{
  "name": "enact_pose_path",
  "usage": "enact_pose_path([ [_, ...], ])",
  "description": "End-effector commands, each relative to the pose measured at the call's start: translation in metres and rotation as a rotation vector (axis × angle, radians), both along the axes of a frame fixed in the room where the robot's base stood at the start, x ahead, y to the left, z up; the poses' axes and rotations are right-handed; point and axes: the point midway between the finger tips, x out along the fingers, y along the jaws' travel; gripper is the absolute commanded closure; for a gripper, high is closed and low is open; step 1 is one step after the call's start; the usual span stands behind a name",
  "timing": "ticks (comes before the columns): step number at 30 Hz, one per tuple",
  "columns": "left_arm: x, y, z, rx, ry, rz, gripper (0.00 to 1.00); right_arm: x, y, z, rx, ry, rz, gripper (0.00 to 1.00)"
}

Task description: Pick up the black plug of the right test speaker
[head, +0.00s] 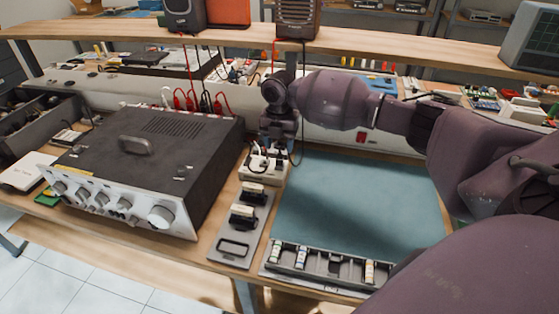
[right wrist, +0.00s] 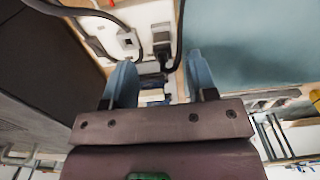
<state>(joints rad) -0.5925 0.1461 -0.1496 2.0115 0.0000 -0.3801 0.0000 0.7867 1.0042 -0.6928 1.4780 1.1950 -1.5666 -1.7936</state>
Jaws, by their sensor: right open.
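The right test speaker (head: 297,18) is brown and stands on the upper shelf; a red and a black lead hang from it. My right gripper (head: 270,146) points down over a white socket strip (head: 262,168) between the amplifier and the teal mat. In the right wrist view its two blue fingers (right wrist: 159,62) are open, with nothing gripped. Beyond the fingertips a dark plug (right wrist: 163,46) and a pale plug (right wrist: 127,40) sit in the strip. I cannot tell whether this dark plug belongs to the right test speaker. My left gripper is out of view.
A black amplifier (head: 150,150) with red and black plugs (head: 200,102) at its back stands at the left. A grey plate (head: 238,246) with upright dark parts is in front of the strip. The teal mat (head: 355,205) is clear; a parts tray (head: 325,268) lies at its front.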

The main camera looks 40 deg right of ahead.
Motion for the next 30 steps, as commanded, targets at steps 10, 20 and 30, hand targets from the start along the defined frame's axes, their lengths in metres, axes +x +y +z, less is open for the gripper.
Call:
enact_pose_path([
  [10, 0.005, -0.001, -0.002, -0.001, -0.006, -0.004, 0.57, -0.005, 0.002, -0.045, 0.000, 0.004, 0.000, 0.48],
  [20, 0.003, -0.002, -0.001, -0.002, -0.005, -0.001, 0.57, -0.005, 0.002, -0.047, 0.000, 0.001, 0.000, 0.56],
  [30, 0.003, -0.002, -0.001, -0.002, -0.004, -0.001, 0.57, -0.005, 0.002, -0.047, 0.000, 0.001, 0.000, 0.99],
])
